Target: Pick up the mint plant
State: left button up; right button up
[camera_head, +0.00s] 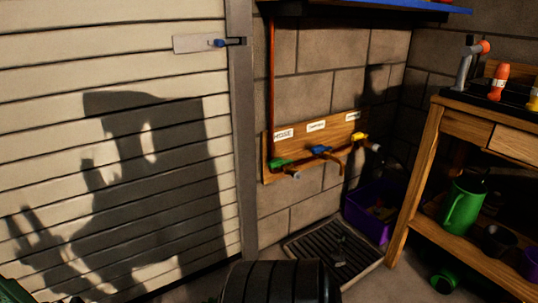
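I cannot make out a mint plant anywhere in the head view. Neither of my grippers is in view. A large dark shadow, apparently of my own body and an arm, falls on the pale slatted door at the left. A dark green thing (14,291) is cut off at the bottom left corner, and I cannot tell what it is.
A wooden workbench (424,165) stands at the right, with a green watering can (464,207) on its lower shelf. A purple crate (368,219) and a floor tray (347,269) lie near the wall taps. A black ribbed cylinder (280,283) is at the bottom.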

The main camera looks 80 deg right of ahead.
aim_at(338, 257)
jog(key=z, duration=1.75)
